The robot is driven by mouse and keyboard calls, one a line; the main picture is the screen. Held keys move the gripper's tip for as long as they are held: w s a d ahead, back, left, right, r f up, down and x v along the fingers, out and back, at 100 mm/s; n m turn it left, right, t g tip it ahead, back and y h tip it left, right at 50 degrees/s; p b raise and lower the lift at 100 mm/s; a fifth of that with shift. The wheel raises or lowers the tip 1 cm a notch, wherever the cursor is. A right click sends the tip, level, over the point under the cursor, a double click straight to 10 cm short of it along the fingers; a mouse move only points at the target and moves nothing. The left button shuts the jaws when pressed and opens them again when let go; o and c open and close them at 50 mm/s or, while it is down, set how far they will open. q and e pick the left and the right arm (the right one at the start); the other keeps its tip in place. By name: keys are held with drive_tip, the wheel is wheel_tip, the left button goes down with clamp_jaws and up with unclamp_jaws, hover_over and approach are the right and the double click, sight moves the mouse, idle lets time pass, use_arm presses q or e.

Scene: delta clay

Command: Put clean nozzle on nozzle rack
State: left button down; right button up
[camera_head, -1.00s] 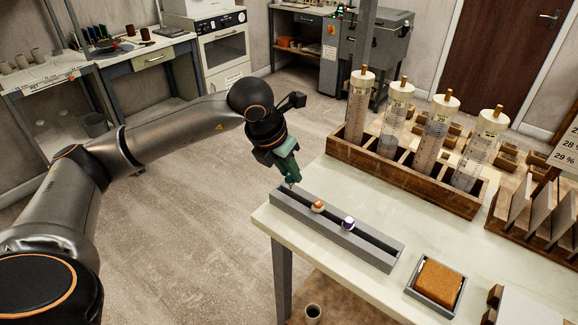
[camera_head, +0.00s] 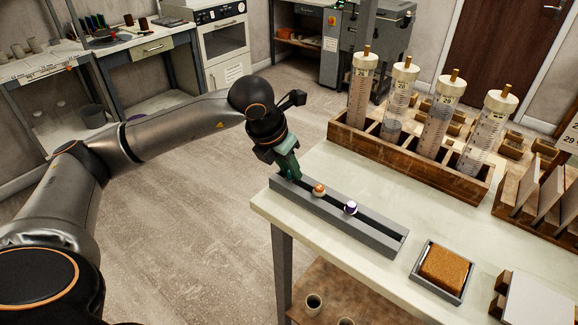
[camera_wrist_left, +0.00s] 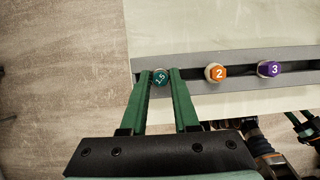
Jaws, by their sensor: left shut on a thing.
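The nozzle rack (camera_head: 375,232) is a long grey block with a dark slot near the table's left edge; it also shows in the left wrist view (camera_wrist_left: 245,83). My left gripper (camera_head: 287,173) is at the rack's far left end. In the left wrist view its green fingers (camera_wrist_left: 162,80) are shut on a teal nozzle marked 1.5 (camera_wrist_left: 160,77), over the slot's end. Whether the nozzle rests in the slot I cannot tell. An orange nozzle marked 2 (camera_wrist_left: 215,72) and a purple nozzle marked 3 (camera_wrist_left: 269,69) sit in the slot to its right.
A wooden rack (camera_head: 412,167) of large syringes stands behind the nozzle rack. A grey tray with a brown sponge (camera_head: 443,269) lies to the right. The table top (camera_head: 330,165) between the racks is clear. Cups (camera_head: 313,304) stand on a lower shelf.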

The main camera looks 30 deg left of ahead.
use_arm(q)
drive_tip(key=c, duration=0.6)
unclamp_jaws()
drive_tip(key=v, duration=1.2)
drive_tip(key=shift+s+r, duration=0.15)
drive_tip(key=shift+r, duration=0.1)
drive_tip(key=shift+f, duration=0.1)
